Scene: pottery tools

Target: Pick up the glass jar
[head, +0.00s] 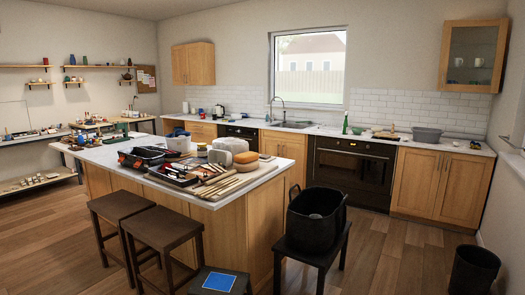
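I cannot make out a glass jar for certain in the head view. The kitchen island (240,186) carries a crowd of pottery tools and containers, and small items there are too small to tell apart. Several small items also stand on the back counter (300,128) and on the wall shelves at the left, among them a green bottle (345,122) near the oven. Neither of my grippers is in view.
Two dark stools (163,231) stand at the island's near side. A black bucket (316,217) sits on a dark stool at the island's right end. A dark bin (474,270) stands at the lower right. Open wood floor (395,250) lies between the bucket and the cabinets.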

